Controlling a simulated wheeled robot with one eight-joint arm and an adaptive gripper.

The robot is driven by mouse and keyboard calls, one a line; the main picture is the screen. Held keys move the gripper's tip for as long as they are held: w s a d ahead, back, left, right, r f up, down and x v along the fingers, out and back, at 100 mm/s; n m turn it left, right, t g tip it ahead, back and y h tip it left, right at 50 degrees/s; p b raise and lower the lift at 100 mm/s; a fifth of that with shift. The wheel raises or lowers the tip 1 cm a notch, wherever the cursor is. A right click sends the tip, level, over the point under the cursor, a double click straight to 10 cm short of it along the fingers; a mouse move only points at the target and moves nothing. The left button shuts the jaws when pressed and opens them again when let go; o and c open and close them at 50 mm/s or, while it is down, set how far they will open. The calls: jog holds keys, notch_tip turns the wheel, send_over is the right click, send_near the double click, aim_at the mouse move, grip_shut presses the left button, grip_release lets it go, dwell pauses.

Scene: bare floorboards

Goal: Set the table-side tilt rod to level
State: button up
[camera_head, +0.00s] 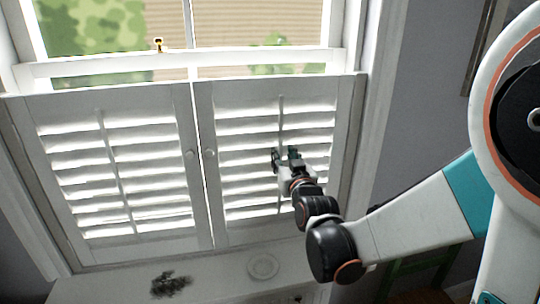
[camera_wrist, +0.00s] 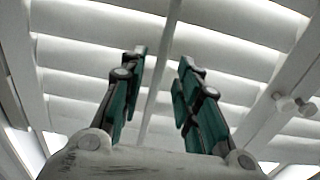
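A white two-panel shutter with tilted slats covers the lower window. The right panel's tilt rod (camera_head: 281,112) is a thin vertical white bar; its lower part is partly hidden by my gripper. The left panel has a similar tilt rod (camera_head: 109,155). My gripper (camera_head: 286,156) is in front of the right panel, at about mid-height of its rod. In the wrist view the gripper (camera_wrist: 163,60) is open, with its two green-padded fingers apart. The rod (camera_wrist: 168,45) runs between them in the picture, with a gap on each side; whether it lies within their depth I cannot tell.
Two small round knobs (camera_head: 209,153) sit where the panels meet. Below the shutter are a white round dish (camera_head: 263,267) and a dark clump (camera_head: 171,284) on a pale surface. A green piece of furniture (camera_head: 410,266) stands at the lower right.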

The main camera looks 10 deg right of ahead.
jog(key=shift+w, duration=0.9)
grip_shut()
jog(key=shift+f, duration=0.1)
